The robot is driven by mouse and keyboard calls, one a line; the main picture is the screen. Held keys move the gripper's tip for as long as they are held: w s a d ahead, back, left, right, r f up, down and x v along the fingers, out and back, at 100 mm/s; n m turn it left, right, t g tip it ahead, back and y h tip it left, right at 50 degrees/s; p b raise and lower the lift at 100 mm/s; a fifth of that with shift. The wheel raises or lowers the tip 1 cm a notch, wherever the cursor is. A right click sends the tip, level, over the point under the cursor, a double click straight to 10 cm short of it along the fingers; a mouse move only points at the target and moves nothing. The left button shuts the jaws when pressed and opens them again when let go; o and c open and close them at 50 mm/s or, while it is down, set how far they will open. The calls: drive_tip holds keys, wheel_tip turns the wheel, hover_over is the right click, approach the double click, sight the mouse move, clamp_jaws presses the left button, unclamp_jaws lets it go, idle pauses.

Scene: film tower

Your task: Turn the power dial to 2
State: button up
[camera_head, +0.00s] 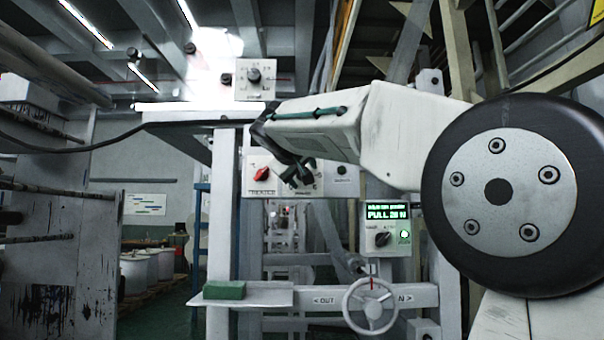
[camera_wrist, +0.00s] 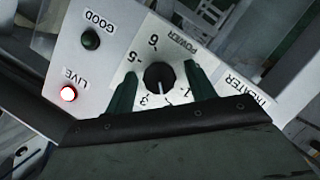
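The power dial (camera_wrist: 160,76) is a round black knob on a pale panel (camera_wrist: 110,63), seen upside down in the wrist view. Numbers ring it, with 6 above, 5 at upper left, and 3 and 1 below. A small pale mark shows at the knob's lower edge; I cannot tell exactly which number it points at. My gripper (camera_wrist: 160,70) is open, with one green finger on each side of the dial. I cannot tell whether the fingers touch it. In the head view my gripper (camera_head: 298,173) hides the dial in front of the treater panel (camera_head: 258,188).
Another dial box (camera_head: 255,79) sits above. A display box (camera_head: 386,228) and a handwheel (camera_head: 370,306) stand lower right. A shelf holds a green block (camera_head: 224,290).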

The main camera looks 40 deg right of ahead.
drive_tip(key=shift+a, duration=0.1)
drive_tip(key=v, duration=0.7)
drive_tip(key=shift+s+a, duration=0.2)
drive_tip(key=shift+s, duration=0.05)
drive_tip(key=s+a+f+n+g+y, duration=0.1)
drive_tip(key=s+a+f+g+y, duration=0.15)
drive_tip(key=f, duration=0.85)
drive_tip(key=s+a+f+g+y, duration=0.2)
drive_tip(key=s+f+y, duration=0.1)
drive_tip(key=f, duration=0.8)
drive_tip(key=s+a+f+g+y, duration=0.2)
drive_tip(key=s+a+f+y, duration=0.1)
drive_tip(key=s+f, duration=0.9)
drive_tip(key=s+a+f+g+y, duration=0.2)
drive_tip(key=s+a+f, duration=0.3)
drive_tip(key=s+f, duration=0.8)
drive_tip(key=shift+a+f+y, duration=0.25)
drive_tip(key=shift+a+y, duration=0.1)
drive_tip(key=shift+y, duration=0.1)
